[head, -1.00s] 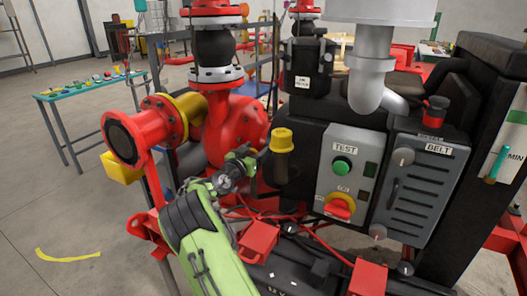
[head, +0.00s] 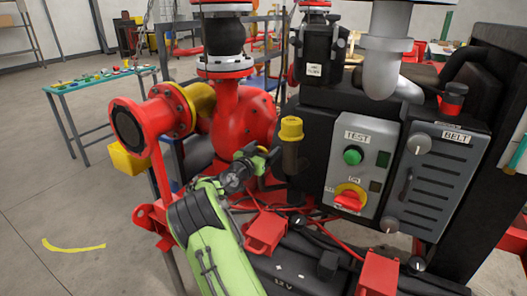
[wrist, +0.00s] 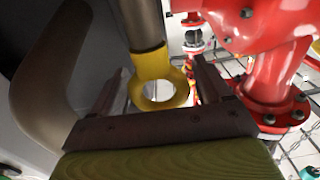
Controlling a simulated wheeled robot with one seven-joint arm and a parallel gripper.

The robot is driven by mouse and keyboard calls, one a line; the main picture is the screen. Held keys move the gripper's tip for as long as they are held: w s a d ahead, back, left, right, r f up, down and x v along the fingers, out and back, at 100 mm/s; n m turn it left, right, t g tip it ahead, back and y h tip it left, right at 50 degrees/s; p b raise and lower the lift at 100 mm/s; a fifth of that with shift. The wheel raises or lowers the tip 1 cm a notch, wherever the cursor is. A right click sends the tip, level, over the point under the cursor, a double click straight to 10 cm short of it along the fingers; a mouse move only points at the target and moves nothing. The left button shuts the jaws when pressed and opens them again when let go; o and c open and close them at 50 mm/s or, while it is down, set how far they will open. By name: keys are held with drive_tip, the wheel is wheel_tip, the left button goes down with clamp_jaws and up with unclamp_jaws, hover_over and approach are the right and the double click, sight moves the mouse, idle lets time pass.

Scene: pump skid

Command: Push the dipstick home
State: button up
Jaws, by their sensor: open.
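The yellow piece (head: 291,128), which looks like the dipstick's head, sits at the top of an upright brown tube (head: 290,160) on the skid. In the wrist view its yellow ring (wrist: 150,66) shows at the end of the dark tube (wrist: 139,22). My gripper (head: 270,155) is just left of the tube and a little below the yellow piece in the head view. Its jaws (wrist: 156,88) are open, with the ring between the two fingers in the wrist picture. I see no contact. How deep the dipstick sits is hidden.
A red flanged pump pipe (head: 240,115) stands close left of my gripper. Right of the tube are a grey TEST control box (head: 360,165) and a BELT guard (head: 435,180). Red brackets (head: 266,231) and cables lie below.

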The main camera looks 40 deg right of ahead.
drive_tip(key=v, duration=1.5)
drive_tip(key=shift+a+p, duration=0.3)
drive_tip(key=shift+a, duration=0.1)
drive_tip(key=shift+s, duration=0.2)
